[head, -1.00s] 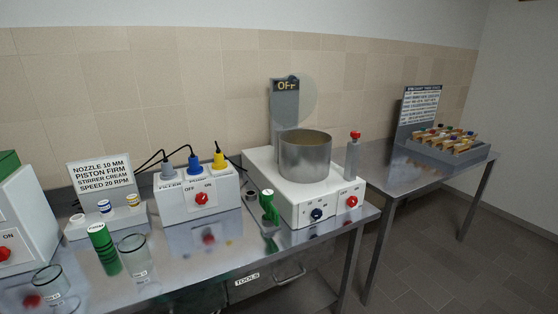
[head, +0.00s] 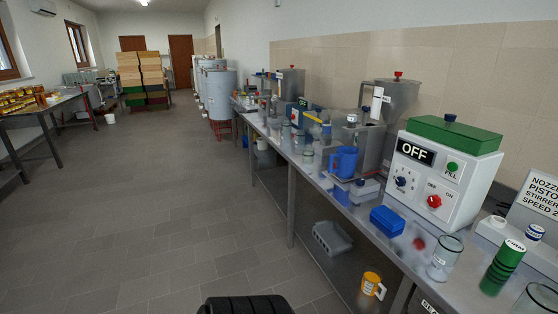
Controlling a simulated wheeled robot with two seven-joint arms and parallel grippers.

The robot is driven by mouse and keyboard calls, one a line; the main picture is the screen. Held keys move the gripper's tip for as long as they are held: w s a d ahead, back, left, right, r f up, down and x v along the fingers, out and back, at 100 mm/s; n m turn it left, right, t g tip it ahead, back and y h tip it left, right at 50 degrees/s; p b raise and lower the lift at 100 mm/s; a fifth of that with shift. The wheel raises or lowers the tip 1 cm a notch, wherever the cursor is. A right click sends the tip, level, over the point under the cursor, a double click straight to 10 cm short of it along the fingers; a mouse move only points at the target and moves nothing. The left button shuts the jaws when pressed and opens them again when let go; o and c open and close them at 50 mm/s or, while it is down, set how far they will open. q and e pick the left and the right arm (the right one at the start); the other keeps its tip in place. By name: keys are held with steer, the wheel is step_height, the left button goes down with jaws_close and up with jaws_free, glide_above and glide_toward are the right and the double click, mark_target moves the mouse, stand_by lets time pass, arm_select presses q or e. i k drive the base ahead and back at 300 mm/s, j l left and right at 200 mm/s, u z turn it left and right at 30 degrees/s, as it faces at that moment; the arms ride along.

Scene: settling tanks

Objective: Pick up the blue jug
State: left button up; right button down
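The blue jug (head: 344,162) stands upright on the long steel bench (head: 296,164), right of the middle of the head view. It is in front of a steel filling machine with a hopper (head: 392,100). Its handle seems to face left. Neither of my grippers shows in the head view, and nothing is seen touching the jug.
A white control box with a green lid (head: 444,160), a blue box (head: 387,221) and glass jars (head: 445,258) stand nearer on the bench. A yellow mug (head: 370,284) and a grey crate (head: 331,238) are below. The tiled floor (head: 180,215) left of the bench is clear.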

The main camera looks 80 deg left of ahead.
mark_target(346, 157)
steer(key=u, duration=1.9)
steer(key=i+j+z, duration=0.25)
steer(key=i+z, duration=0.25)
steer(key=i+j, duration=0.05)
